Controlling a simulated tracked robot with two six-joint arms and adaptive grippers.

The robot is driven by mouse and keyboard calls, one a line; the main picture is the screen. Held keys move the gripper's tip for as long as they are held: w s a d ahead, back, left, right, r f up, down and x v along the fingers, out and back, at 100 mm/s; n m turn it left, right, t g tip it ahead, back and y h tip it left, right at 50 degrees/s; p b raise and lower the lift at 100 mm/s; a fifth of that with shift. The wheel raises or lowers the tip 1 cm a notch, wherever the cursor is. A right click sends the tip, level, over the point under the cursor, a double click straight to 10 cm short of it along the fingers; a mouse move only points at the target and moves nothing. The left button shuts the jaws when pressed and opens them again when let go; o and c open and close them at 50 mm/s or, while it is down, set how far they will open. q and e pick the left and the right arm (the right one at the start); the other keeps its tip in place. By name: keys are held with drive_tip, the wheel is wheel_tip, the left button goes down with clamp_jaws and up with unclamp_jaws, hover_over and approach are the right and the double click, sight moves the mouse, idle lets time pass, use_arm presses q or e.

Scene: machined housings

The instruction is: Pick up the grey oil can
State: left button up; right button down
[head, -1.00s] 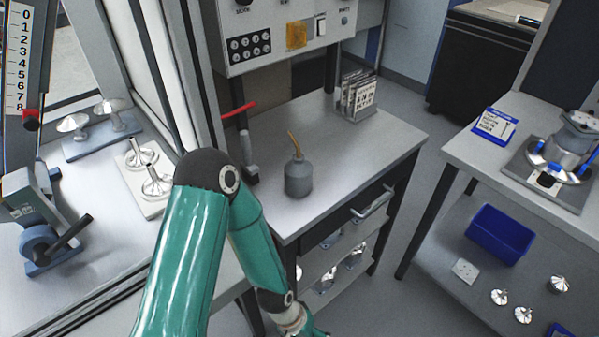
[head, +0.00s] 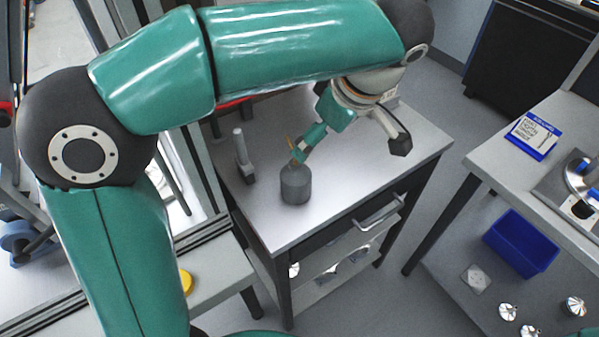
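The grey oil can (head: 295,186) stands upright on the metal-topped cabinet (head: 375,185), near its left front part. Its thin brass spout points up and is partly hidden by my gripper. My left arm reaches in from the left and over the cabinet. Its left gripper (head: 299,154) points down at the top of the can, next to the spout and neck. The fingers show almost edge-on, so their gap and any contact with the can cannot be made out. My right gripper is not in view.
A grey upright fitting (head: 242,158) stands left of the can. The cabinet top is clear to the right of the can. A side table at right holds a blue-edged card (head: 531,135); a blue bin (head: 521,242) and metal parts sit on its lower shelf.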

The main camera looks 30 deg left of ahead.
sight(298, 167)
use_arm(q)
drive_tip(key=x, duration=1.1)
drive_tip(key=shift+s, duration=0.1)
drive_tip(key=shift+w+a+p+x, duration=0.1)
drive_tip(key=shift+p+x, duration=0.25)
drive_tip(key=shift+x, duration=0.95)
drive_tip(key=shift+w+a+p+x, duration=0.15)
drive_tip(key=shift+p+x, duration=0.15)
drive_tip(key=shift+x, duration=1)
drive_tip(key=shift+r, duration=0.15)
drive_tip(key=shift+c, duration=0.4)
drive_tip(key=c, duration=1.3)
